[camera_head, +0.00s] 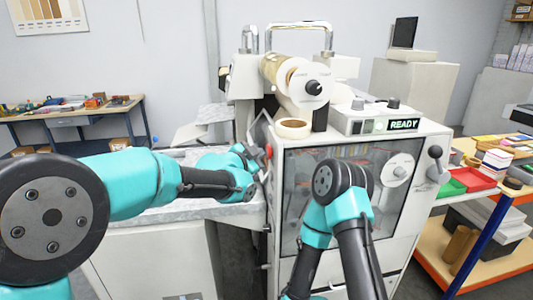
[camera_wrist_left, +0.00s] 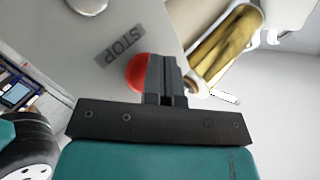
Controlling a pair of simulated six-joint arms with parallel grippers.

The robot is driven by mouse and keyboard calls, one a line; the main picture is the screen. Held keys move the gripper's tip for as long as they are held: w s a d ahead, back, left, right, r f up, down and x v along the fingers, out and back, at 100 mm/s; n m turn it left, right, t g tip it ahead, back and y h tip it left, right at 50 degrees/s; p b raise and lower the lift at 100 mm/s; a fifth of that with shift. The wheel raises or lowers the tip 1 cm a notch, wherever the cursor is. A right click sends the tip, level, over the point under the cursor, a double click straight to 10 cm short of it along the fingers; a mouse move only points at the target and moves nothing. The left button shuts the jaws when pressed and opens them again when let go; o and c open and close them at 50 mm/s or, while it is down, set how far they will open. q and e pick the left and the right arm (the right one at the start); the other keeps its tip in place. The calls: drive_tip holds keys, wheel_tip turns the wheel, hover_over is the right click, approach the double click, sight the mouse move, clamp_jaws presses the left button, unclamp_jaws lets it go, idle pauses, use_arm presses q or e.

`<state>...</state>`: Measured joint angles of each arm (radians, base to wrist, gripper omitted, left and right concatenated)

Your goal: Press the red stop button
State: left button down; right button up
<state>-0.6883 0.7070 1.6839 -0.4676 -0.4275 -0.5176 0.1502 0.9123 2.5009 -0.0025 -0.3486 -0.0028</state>
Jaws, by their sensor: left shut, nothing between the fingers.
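The red stop button (camera_head: 268,151) sits on the left side face of the white machine (camera_head: 437,140). In the left wrist view, the red button (camera_wrist_left: 135,72) is beside a grey "STOP" label (camera_wrist_left: 119,46). My left gripper (camera_head: 262,165) is at that side face, close to the button. In the left wrist view, my left gripper's fingers (camera_wrist_left: 165,72) are shut with nothing between them and cover part of the button. I cannot tell whether the fingertips touch it. My right arm is bent in front of the machine's window, and its gripper does not show.
The machine's display (camera_head: 403,124) reads "READY". A tape roll (camera_head: 293,128) lies on top, below a large roller (camera_head: 303,82). A grey bench top (camera_head: 170,215) lies under my left arm. Green and red trays (camera_head: 473,180) stand on a table at the right.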

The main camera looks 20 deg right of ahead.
idle(0.5)
use_arm(q)
drive_tip(key=shift+w+a, duration=0.1)
drive_tip(key=shift+a, duration=0.6)
drive_tip(key=a, duration=0.3)
drive_tip(key=w+a, duration=0.1)
drive_tip(key=a, duration=0.1)
idle(0.5)
idle(0.5)
